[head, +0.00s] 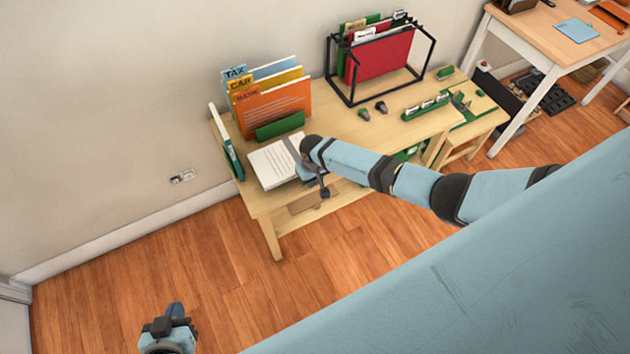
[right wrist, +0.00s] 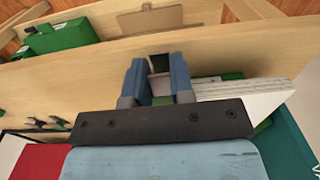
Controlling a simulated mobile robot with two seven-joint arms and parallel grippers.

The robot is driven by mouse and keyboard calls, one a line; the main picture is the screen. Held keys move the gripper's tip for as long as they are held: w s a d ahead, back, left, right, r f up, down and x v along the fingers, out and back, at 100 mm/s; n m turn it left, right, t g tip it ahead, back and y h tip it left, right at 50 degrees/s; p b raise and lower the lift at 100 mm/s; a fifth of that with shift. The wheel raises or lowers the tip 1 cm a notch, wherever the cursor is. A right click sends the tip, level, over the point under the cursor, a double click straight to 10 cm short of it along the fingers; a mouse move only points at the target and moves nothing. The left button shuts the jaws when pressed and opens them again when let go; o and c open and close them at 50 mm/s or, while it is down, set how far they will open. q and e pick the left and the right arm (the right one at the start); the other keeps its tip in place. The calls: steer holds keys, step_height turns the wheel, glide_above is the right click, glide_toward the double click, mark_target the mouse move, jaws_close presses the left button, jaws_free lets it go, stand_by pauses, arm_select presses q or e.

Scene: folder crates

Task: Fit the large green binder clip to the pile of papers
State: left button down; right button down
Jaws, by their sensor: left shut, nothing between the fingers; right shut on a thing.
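The pile of papers (head: 272,164) lies flat on the wooden table, in front of the upright folders; its white edge (right wrist: 245,88) shows just right of the fingers in the right wrist view. My right gripper (head: 313,178) is at the pile's right side. Its blue fingers (right wrist: 158,80) are shut on a dark and green piece, the large green binder clip (right wrist: 161,99), mostly hidden by the fingers. I cannot tell whether the clip touches the papers. My left gripper (head: 174,312) is shut and empty, low at the left over the floor, away from the table.
An orange folder (head: 272,108) stands in a green holder (head: 280,126) behind the papers. A black wire frame (head: 352,98) holds a red folder (head: 380,56). Two small dark clips (head: 364,114) lie to the right. A brown board (head: 304,204) is at the table's front edge.

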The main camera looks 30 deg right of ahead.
steer(key=shift+w+b, duration=0.4)
steer(key=shift+w, duration=0.5)
steer(key=c, duration=0.9)
jaws_free()
step_height(320, 180, up, 14)
steer(key=p, duration=0.1)
steer(key=shift+f, duration=0.15)
